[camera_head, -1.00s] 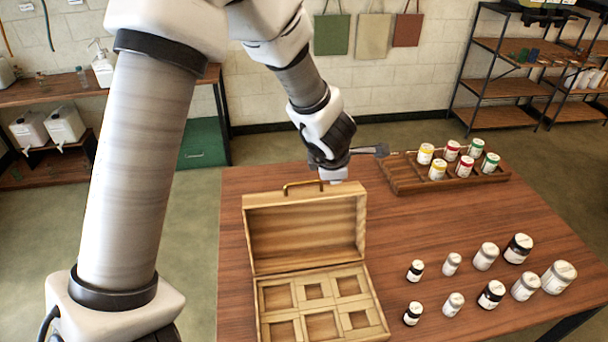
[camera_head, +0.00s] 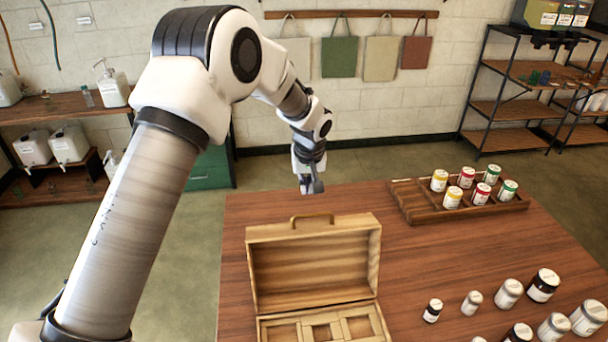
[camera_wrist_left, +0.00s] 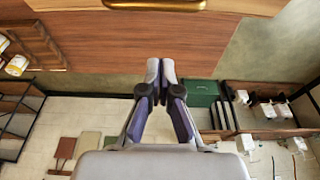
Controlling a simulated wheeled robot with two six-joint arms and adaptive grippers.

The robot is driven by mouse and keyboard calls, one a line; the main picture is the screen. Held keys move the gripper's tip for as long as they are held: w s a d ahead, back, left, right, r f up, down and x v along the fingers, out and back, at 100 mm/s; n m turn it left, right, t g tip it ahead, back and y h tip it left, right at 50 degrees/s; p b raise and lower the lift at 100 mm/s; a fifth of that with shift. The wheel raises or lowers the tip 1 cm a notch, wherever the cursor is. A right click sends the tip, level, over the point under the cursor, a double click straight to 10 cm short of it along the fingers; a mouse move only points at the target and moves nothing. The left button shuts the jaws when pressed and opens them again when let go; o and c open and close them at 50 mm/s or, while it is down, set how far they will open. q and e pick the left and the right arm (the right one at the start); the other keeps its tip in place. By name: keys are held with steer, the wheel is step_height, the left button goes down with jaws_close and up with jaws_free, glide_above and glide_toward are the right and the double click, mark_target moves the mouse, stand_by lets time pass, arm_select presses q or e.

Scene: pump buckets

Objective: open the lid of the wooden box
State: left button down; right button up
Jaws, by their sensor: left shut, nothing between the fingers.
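The wooden box (camera_head: 252,322) stands on the table with its lid (camera_head: 313,264) raised upright at the back. A curved handle (camera_head: 311,219) sits on the lid's top edge. Below the lid, the compartments inside show partly; the front of the box is cut off. My left gripper (camera_head: 306,186) is behind the lid, beyond its handle and apart from it. In the left wrist view the left gripper (camera_wrist_left: 160,72) has its fingertips together with nothing between them, and the handle (camera_wrist_left: 155,4) shows at the top edge. My right gripper is not in view.
A wooden tray (camera_head: 415,213) with several coloured-label jars stands at the back right of the table (camera_head: 420,262). Several black and white jars (camera_head: 509,293) stand right of the box. A shelf rack (camera_head: 500,107) is beyond the table. Bare tabletop lies between box and tray.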

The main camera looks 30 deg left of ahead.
mark_target(311, 235)
arm_select(q)
steer(key=f+p, duration=0.1)
steer(key=s+d+f+p, duration=0.1)
steer(key=f, duration=0.1)
steer(key=f+p, duration=0.1)
steer(key=p, duration=0.1)
steer(key=shift+s+d+f, duration=0.15)
steer(key=shift+s+f, duration=0.1)
steer(key=shift+s, duration=0.1)
steer(key=shift+s+d, duration=0.15)
steer(key=shift+s, duration=0.1)
steer(key=shift+w+a+f, duration=0.2)
steer(key=shift+w+f, duration=0.05)
steer(key=shift+f, duration=0.1)
steer(key=s+d+b, duration=0.1)
steer(key=b, duration=0.2)
steer(key=s+d+t+b, duration=0.1)
steer(key=s+b, duration=0.1)
steer(key=b, duration=0.2)
steer(key=shift+d+r+y+b, duration=0.2)
steer(key=shift+r+y+b, duration=0.1)
steer(key=shift+r, duration=0.1)
steer(key=shift+s+d+r, duration=0.4)
steer(key=shift+s+r, duration=0.05)
steer(key=shift+s, duration=0.15)
steer(key=shift+s+d+r, duration=0.4)
steer(key=shift+s+r, duration=0.05)
steer(key=shift+s, duration=0.1)
